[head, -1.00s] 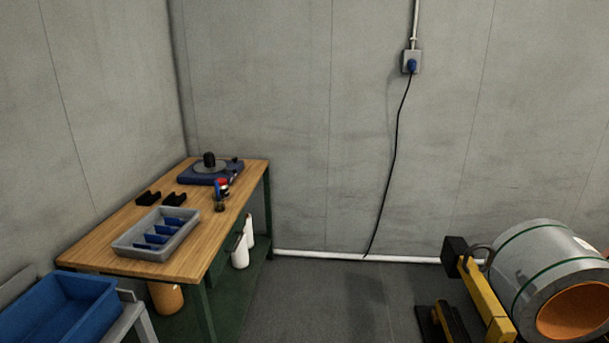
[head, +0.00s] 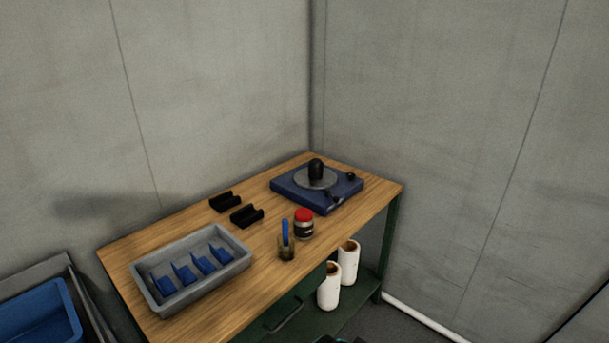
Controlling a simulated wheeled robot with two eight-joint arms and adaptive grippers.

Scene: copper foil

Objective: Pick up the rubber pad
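I cannot make out for sure which thing is the rubber pad. Two black grooved blocks, one farther left (head: 226,202) and one nearer (head: 246,215), lie on the wooden workbench (head: 180,240). A grey tray (head: 243,262) at the bench's near left holds several upright blue pieces (head: 204,264). A blue device (head: 345,192) with a grey disc (head: 307,179) and a black knob (head: 316,168) on top stands at the far end. Neither gripper can be recognised; only a small dark sliver shows at the bottom edge, too little to identify.
A jar with a red lid (head: 304,215) and a small holder with a blue-handled tool (head: 286,249) stand near the bench's right edge. White rolls (head: 328,293) stand on the green lower shelf. A blue bin (head: 40,315) is at lower left. Walls close off the corner behind.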

